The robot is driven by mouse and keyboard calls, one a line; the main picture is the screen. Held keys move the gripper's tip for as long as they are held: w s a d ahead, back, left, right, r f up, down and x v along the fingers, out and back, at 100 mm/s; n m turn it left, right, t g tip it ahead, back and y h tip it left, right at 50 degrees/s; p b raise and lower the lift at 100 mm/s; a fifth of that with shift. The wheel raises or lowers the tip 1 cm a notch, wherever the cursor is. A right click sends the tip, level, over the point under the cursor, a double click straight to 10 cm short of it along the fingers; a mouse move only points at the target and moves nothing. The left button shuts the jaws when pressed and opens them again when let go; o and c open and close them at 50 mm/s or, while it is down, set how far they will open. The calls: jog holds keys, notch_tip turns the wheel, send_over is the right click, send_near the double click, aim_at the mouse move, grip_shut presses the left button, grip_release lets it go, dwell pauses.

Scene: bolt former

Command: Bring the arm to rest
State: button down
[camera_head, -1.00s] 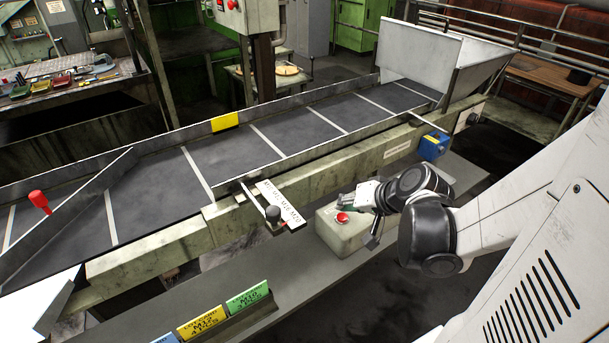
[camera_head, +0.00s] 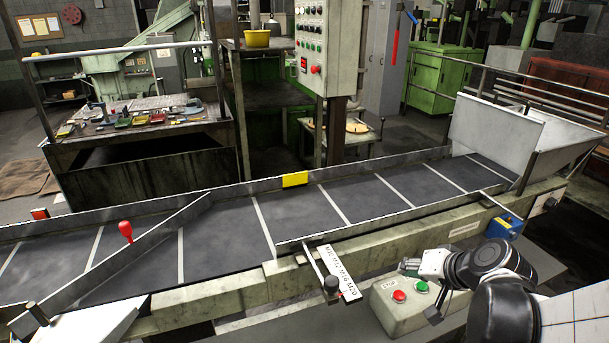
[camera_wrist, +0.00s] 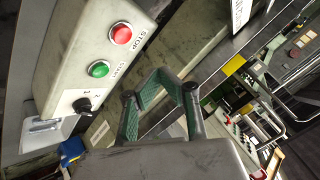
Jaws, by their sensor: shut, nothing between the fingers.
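My arm (camera_head: 490,262) reaches in from the lower right of the head view. My gripper (camera_head: 411,267) is at the button box (camera_head: 400,318), above and close to its top, apart from the conveyor's front rail. In the wrist view the gripper (camera_wrist: 162,80) shows its green-padded fingers bent together at the tips, with nothing held. The box carries a red button (camera_wrist: 121,34) marked STOP and a green button (camera_wrist: 98,69), both left of the fingers in that view. I cannot tell from these views whether the fingers touch the box.
A conveyor belt (camera_head: 225,239) runs across the head view to a metal hopper (camera_head: 500,125). A scale plate (camera_head: 338,272) with a dark knob juts from its front rail. A blue box (camera_head: 504,226) sits on the rail near my arm. A control panel (camera_head: 325,45) stands behind.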

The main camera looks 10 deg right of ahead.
jog(key=shift+a, duration=0.6)
jog(key=s+a+r+n+g+h+b, duration=0.1)
jog(key=s+a+r+n+b, duration=0.1)
jog(key=a, duration=0.4)
jog(key=s+a+r+n+h+b, duration=0.1)
jog(key=s+a+r+n+b, duration=0.1)
jog(key=s+a+n+b, duration=0.2)
jog(key=shift+s+a+r+g, duration=0.3)
jog(key=shift+s+a+g, duration=0.1)
jog(key=shift+s+a, duration=0.7)
jog(key=shift+s+d, duration=0.1)
